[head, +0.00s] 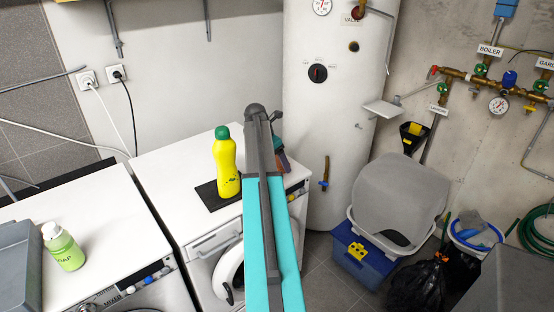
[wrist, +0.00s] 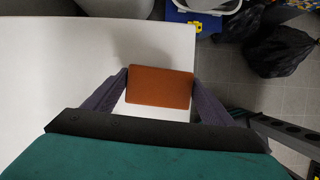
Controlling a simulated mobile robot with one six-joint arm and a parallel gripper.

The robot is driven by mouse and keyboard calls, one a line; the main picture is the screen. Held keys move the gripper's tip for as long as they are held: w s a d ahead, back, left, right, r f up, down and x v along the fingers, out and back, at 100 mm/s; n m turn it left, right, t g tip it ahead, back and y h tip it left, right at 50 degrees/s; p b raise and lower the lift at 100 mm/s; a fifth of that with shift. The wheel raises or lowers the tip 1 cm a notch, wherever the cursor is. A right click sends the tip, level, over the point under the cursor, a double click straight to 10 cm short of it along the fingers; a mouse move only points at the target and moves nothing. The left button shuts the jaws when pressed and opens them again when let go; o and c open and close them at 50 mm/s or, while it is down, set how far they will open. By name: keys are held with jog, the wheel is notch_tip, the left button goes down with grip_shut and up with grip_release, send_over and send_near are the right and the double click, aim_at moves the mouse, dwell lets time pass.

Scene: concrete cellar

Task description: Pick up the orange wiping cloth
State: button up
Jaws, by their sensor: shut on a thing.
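The orange wiping cloth (wrist: 160,86) is a flat rectangle between the two grey fingers of my gripper (wrist: 160,78) in the wrist view. The fingers touch its left and right edges and are shut on it. It is over the front part of the white machine top; I cannot tell whether it still touches the surface. In the head view my arm hides most of this, and only a small brownish-orange bit of the cloth (head: 284,164) shows right of the arm.
A yellow bottle with green cap (head: 226,165) stands on a dark mat (head: 211,197) left of my arm. A soap bottle (head: 64,248) stands on the left machine. The white boiler (head: 318,120) is close behind. A blue box (head: 358,262) and black bag (head: 418,287) are on the floor right.

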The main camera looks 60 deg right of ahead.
jog(key=s+a+r+b, duration=0.1)
jog(key=s+a+b, duration=0.1)
jog(key=s+a, duration=0.5)
jog(key=shift+s+a, duration=0.4)
jog(key=shift+a, duration=0.4)
